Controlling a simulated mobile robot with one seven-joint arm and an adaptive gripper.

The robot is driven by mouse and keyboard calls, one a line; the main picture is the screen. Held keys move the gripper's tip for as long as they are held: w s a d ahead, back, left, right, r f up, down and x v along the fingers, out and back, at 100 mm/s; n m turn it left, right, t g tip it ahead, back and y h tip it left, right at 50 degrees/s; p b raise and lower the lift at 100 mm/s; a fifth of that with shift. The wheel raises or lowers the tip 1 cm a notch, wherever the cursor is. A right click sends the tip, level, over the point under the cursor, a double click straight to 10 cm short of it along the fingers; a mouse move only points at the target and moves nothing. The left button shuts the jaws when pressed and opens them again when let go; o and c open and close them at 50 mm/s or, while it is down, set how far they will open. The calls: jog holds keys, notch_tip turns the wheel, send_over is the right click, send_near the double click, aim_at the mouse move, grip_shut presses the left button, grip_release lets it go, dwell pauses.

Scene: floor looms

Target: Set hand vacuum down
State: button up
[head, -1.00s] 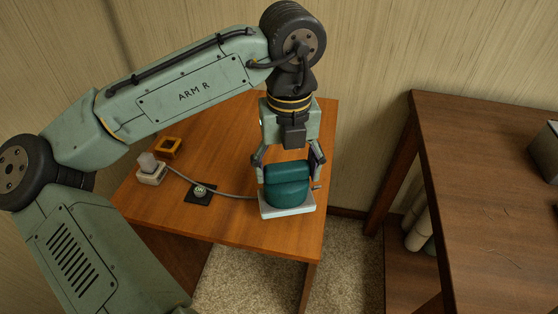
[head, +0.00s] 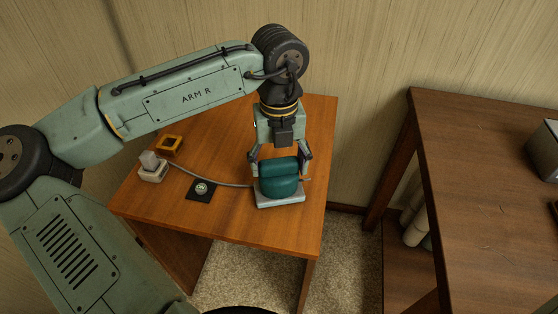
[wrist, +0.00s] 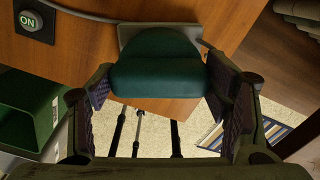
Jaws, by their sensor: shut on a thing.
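The hand vacuum (head: 281,186) is a rounded teal body over a pale flat plate (head: 280,200), above the right front part of the wooden table (head: 230,222). My gripper (head: 280,165) points down and is shut on the teal body, one finger on each side. A grey cord reaches the pale plate from the left. In the wrist view the teal body (wrist: 157,75) lies between my fingers, with the pale plate behind it. I cannot tell whether the plate touches the table; its underside is hidden.
A darker table (head: 480,190) stands right, across a carpeted gap.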

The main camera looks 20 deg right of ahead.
jog(key=o, duration=1.3)
jog(key=shift+f, duration=0.1)
notch_tip(320, 180, up, 12)
jog(key=shift+r, duration=0.2)
